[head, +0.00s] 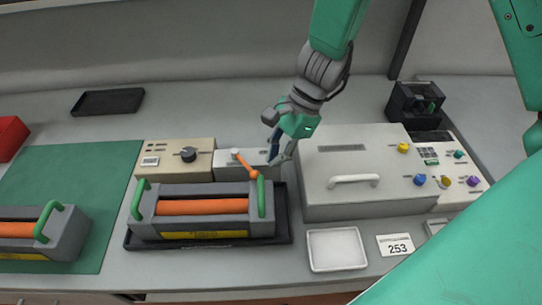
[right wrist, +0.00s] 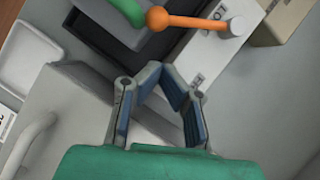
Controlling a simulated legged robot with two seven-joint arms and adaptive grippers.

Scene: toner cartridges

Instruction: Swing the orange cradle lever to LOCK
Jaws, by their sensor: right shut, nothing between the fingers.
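The orange lever (head: 246,165) pivots on a pale box (head: 228,165) behind the cradle. Its ball end points toward the front right, beside the green handle (head: 262,198) of the grey cartridge with an orange roller (head: 200,207). That cartridge sits in the black cradle tray (head: 284,228). In the right wrist view the lever (right wrist: 190,21) lies across the top, with small labels on the box that I cannot read surely. My right gripper (head: 280,155) is shut and empty, just right of the lever; its fingertips (right wrist: 165,76) are apart from the ball. My left gripper is not in view.
A large grey machine (head: 325,200) with a white handle stands close right of the gripper. A beige box with a black knob (head: 175,160) is left of the lever box. Another cartridge (head: 65,238) lies on the green mat (head: 75,165). A white tray (head: 336,249) is in front.

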